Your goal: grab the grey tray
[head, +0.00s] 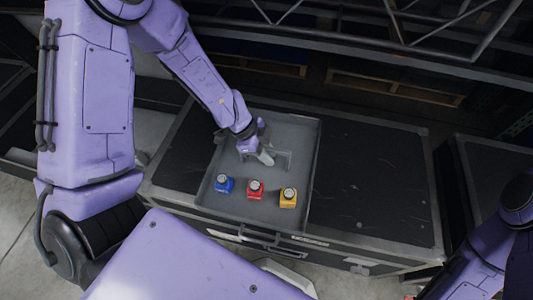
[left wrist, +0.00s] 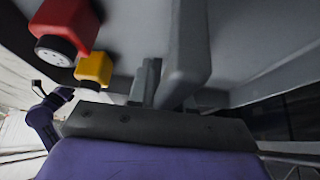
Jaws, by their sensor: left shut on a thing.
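The grey tray (head: 297,130) lies flat on a black case, with a raised grey handle (head: 287,158) near its middle. My left gripper (head: 265,155) reaches down into the tray from the back and is shut on the handle. The grip itself is partly hidden by the gripper. In the left wrist view the tray's grey floor (left wrist: 135,18) fills the upper part, close to the gripper. My right arm shows at the lower right of the head view, but its gripper is out of frame.
The black case (head: 375,190) has clear top space right of the tray. Another dark case (head: 500,165) stands further right.

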